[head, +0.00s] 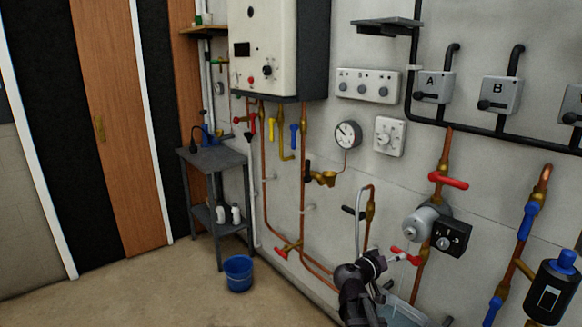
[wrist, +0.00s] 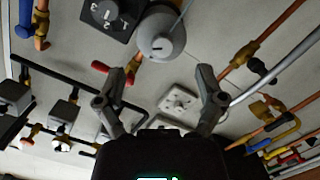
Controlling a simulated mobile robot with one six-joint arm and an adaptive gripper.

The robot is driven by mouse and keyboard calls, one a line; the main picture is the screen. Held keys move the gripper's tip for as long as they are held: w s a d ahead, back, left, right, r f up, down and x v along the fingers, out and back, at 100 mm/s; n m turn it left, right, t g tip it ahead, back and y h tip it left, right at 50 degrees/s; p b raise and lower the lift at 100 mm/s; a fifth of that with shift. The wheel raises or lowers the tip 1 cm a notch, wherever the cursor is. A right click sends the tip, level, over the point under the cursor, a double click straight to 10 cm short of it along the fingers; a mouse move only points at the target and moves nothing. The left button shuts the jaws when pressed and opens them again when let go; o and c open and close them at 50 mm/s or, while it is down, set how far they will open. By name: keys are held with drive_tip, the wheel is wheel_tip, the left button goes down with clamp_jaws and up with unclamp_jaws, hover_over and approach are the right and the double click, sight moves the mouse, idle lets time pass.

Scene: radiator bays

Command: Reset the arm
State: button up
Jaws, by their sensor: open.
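My gripper (wrist: 162,98) is open and empty in the wrist view, its two grey fingers spread apart. Between and beyond the fingers are a white dial box (wrist: 180,103) on the wall and a round grey pump (wrist: 160,36); the gripper appears apart from both. In the head view my dark arm (head: 355,290) is folded low at the bottom, in front of the wall pipes. The fingers are hard to make out in the head view.
A boiler (head: 268,45) hangs on the wall above copper pipes with coloured valves. The pump (head: 425,222) and a red lever valve (head: 448,181) stand close to my arm. A grey table (head: 215,158) and blue bucket (head: 238,273) are at left. The floor (head: 130,290) at left is clear.

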drive_tip(key=s+a+f+n+g+y+p, duration=0.2)
drive_tip(key=s+a+f+g+y+p, duration=0.1)
drive_tip(key=s+a+y, duration=0.3)
drive_tip(key=s+a+f+n+g+y+p, duration=0.1)
drive_tip(key=s+a+f+g+y+p, duration=0.3)
drive_tip(key=s, duration=0.6)
drive_tip(key=a+g+y+p, duration=0.1)
drive_tip(key=a+g+y, duration=0.1)
drive_tip(key=a+y, duration=0.1)
drive_tip(key=shift+s+a+n+y, duration=0.25)
drive_tip(key=shift+a+n+y, duration=0.05)
drive_tip(key=shift+a+n, duration=0.1)
idle(3.8)
